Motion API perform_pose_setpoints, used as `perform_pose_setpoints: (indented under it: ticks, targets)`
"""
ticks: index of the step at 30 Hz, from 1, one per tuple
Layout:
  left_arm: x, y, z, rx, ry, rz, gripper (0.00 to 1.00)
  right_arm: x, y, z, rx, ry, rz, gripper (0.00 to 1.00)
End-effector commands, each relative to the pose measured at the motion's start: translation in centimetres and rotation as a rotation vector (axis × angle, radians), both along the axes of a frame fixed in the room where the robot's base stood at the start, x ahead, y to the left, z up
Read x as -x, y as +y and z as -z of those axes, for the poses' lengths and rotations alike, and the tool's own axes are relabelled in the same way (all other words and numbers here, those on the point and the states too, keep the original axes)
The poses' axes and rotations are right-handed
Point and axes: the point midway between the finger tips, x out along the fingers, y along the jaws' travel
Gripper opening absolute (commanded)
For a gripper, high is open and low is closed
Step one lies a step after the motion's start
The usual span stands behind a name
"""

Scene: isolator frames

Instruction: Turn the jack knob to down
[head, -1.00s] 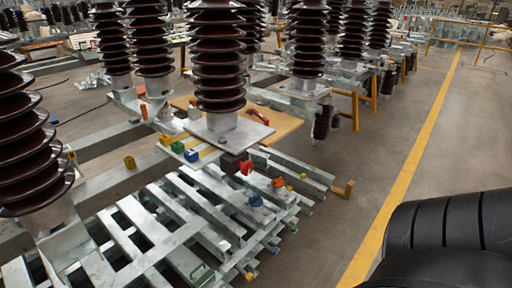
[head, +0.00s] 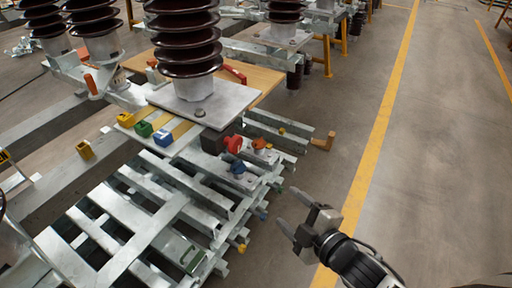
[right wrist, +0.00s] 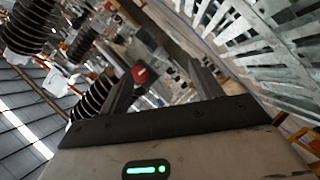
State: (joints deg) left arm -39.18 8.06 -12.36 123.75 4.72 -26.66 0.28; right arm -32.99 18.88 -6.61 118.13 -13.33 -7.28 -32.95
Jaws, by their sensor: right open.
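A red round knob (head: 233,144) sits on a dark block at the front edge of the metal frame (head: 150,225), below the grey plate under the middle insulator. It may be the jack knob; no label is readable. It also shows in the right wrist view (right wrist: 140,75), between and beyond the fingers. My right gripper (head: 291,210) is open and empty, to the right of and nearer than the knob, apart from it and over the floor beside the frame. My left gripper is not in view.
Beside the red knob are an orange knob (head: 259,144) and a blue one (head: 238,168). Yellow, green and blue blocks (head: 162,137) sit left of the plate. A wooden peg (head: 323,141) juts out right. Brown insulators (head: 187,40) stand above. The floor right is clear.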

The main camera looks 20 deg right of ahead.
Motion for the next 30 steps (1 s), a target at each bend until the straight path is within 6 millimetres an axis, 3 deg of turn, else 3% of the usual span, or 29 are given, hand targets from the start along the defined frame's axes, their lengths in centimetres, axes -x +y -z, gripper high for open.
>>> perform_pose_setpoints:
  ticks: [1,6,9,12,15,20,30]
  targets:
    - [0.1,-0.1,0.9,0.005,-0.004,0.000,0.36,-1.6,-1.6,-0.6,0.277,-0.151,-0.088,0.65]
    - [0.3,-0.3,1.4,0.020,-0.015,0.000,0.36,-4.0,-3.8,-4.2,1.143,-0.613,-0.337,0.65]
    - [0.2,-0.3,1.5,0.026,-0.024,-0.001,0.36,-4.5,-4.3,-5.1,1.517,-0.816,-0.438,0.65]
    - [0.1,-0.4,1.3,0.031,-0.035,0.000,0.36,-4.6,-4.6,-5.4,1.753,-0.951,-0.502,0.65]
    - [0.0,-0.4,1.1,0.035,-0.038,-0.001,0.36,-4.9,-4.6,-5.6,1.863,-1.016,-0.532,0.65]
    - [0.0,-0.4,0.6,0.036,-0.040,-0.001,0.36,-6.2,-3.6,-5.9,1.886,-1.034,-0.535,0.65]
    - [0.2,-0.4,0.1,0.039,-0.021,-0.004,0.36,-12.0,0.9,-6.0,1.881,-1.029,-0.531,0.65]
